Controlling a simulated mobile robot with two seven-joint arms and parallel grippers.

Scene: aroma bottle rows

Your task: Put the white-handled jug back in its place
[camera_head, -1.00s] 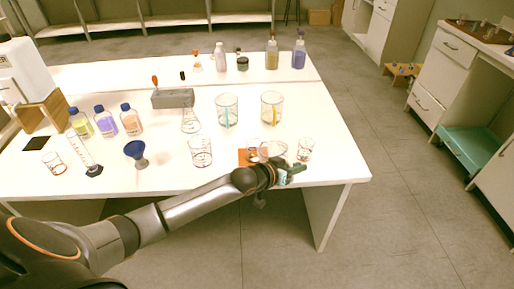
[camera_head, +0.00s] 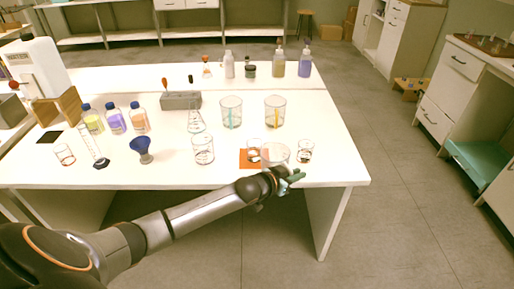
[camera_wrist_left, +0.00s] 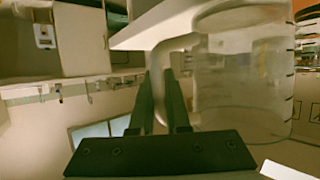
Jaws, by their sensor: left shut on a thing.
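The white-handled jug (camera_head: 276,153) is a clear, see-through vessel at the table's front edge, just right of an orange mat (camera_head: 244,160). My left gripper (camera_head: 290,181) is at the near side of the jug, by the table edge. In the left wrist view, the gripper's dark fingers (camera_wrist_left: 160,105) are shut around the pale handle, and the jug (camera_wrist_left: 245,80) with dark graduation marks is beside them. I cannot tell whether the jug touches the table. A jug with a teal stripe (camera_head: 231,112) and one with an orange stripe (camera_head: 274,112) stand farther back. My right gripper is out of view.
Small beakers stand close on both sides of the held jug, one on the right (camera_head: 305,151) and one by the mat (camera_head: 254,150). A larger beaker (camera_head: 203,150) stands left. Bottles and a blue funnel (camera_head: 141,147) are farther left. The white table's (camera_head: 335,165) right front corner is clear.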

